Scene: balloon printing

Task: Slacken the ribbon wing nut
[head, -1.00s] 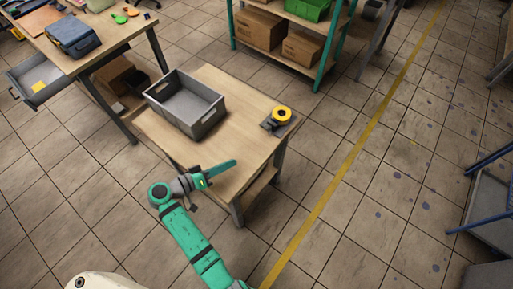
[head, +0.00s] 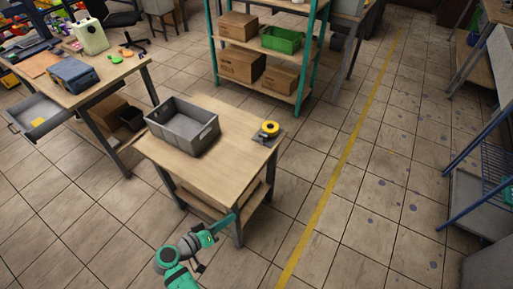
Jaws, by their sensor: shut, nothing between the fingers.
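A yellow ribbon roll (head: 269,127) sits on a small dark holder (head: 265,137) at the right corner of the wooden table (head: 205,178). The wing nut is too small to make out. My gripper (head: 232,216) shows at the lower middle of the head view, its teal fingers together and empty. It appears in front of the table's near corner, close to a table leg in the picture. It is well apart from the ribbon holder.
A grey open crate (head: 184,143) stands on the table left of the ribbon holder. A workbench with an open drawer (head: 48,110) is at left. A shelf with boxes (head: 243,66) stands behind. The tiled floor right of the table is clear around the yellow line (head: 340,165).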

